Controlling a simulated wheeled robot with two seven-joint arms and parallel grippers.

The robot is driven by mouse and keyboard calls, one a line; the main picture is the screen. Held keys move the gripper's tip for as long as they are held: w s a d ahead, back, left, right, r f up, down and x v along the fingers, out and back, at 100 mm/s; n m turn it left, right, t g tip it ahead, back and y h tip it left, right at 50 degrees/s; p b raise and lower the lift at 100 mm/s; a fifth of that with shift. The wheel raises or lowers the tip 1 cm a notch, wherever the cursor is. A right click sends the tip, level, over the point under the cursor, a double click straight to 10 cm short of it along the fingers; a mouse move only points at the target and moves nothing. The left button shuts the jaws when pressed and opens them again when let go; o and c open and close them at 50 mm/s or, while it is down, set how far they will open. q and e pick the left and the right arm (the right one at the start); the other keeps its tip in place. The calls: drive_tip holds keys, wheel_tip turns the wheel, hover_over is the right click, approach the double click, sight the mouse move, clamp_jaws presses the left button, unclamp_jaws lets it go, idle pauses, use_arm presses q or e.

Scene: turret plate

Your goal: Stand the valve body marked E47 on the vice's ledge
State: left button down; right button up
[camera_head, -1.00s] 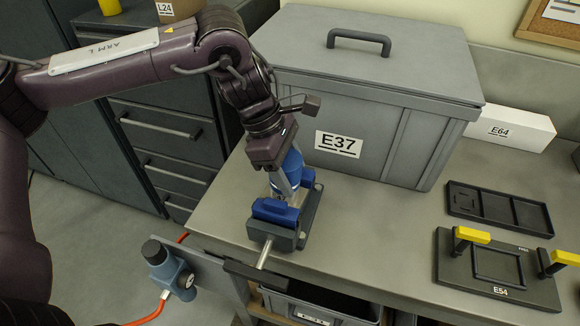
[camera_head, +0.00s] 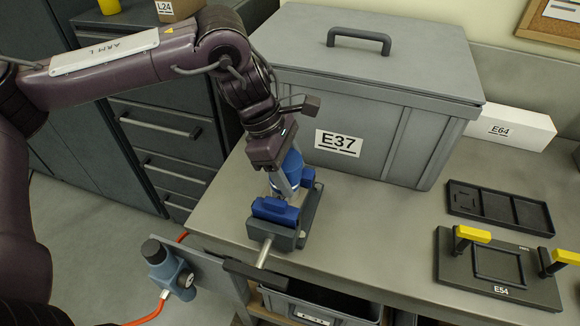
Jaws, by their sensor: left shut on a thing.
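My left gripper (camera_head: 279,179) points down over the vice (camera_head: 288,222), which is fixed at the bench's front edge and has blue jaw faces. The gripper is shut on a blue valve body (camera_head: 294,166), which is partly hidden behind the gripper and the vice's front jaw. The valve body is at the vice; I cannot tell whether its base touches the ledge. No E47 mark shows on it. My right gripper is not in view.
A large grey lidded bin (camera_head: 375,100) marked E37 stands right behind the vice. A white box (camera_head: 512,128) marked E64, a black tray (camera_head: 498,208) and a fixture (camera_head: 497,268) marked E54 with yellow clamps are to the right. The bench between is clear.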

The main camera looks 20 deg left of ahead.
use_arm(q)
drive_tip(key=c, duration=0.5)
unclamp_jaws()
drive_tip(key=shift+o, duration=0.4)
drive_tip(key=shift+f, duration=0.1)
drive_tip(key=shift+a+r, duration=0.15)
drive_tip(key=shift+r, duration=0.25)
drive_tip(key=b+v, duration=0.1)
drive_tip(key=v, duration=0.6)
drive_tip(key=shift+r, duration=0.1)
